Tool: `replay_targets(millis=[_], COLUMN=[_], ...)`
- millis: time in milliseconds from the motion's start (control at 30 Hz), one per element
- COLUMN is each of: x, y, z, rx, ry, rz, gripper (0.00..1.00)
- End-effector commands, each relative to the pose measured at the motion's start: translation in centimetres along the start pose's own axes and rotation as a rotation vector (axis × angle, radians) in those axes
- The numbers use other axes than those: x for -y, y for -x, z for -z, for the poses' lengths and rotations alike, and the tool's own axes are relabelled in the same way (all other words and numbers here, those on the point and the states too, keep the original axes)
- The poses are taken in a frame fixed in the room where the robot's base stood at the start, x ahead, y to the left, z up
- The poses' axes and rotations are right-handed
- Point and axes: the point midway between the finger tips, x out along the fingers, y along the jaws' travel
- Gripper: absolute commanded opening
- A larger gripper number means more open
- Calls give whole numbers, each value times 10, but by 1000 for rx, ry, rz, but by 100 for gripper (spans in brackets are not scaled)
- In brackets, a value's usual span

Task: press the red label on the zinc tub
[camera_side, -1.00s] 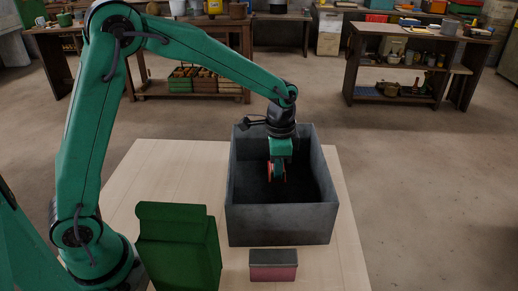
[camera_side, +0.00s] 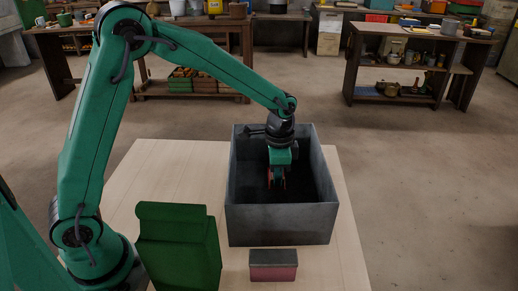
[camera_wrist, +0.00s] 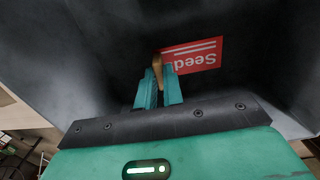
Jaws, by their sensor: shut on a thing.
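The zinc tub (camera_side: 280,225) is a deep, dark grey open box on the pale board in the side view. My gripper (camera_side: 276,181) points down inside it. In the wrist view its teal fingers are shut on a thin tan, wooden-looking piece (camera_wrist: 157,67) that sticks out past the fingertips. The red label (camera_wrist: 193,55), with white upside-down "Seed" lettering and white lines, is on the tub's dark inner surface. The tan piece's end appears beside the label's left edge; I cannot tell whether it touches. The label cannot be made out in the side view.
A green upright box (camera_side: 178,248) stands at the board's front left. A small pink box with a grey lid (camera_side: 273,265) sits in front of the tub. The board (camera_side: 165,175) is bare behind the green box. The tub's walls surround my gripper.

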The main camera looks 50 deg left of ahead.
Motion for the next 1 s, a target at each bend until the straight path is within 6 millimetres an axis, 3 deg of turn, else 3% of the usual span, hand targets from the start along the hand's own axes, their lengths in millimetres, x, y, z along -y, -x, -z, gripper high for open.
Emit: replay_targets(millis=[600, 1000], x=[0, 0], y=[-44, -58], z=[0, 0], rx=[2, 1], ry=[0, 0], rz=[-1, -1], gripper=[0, 0])
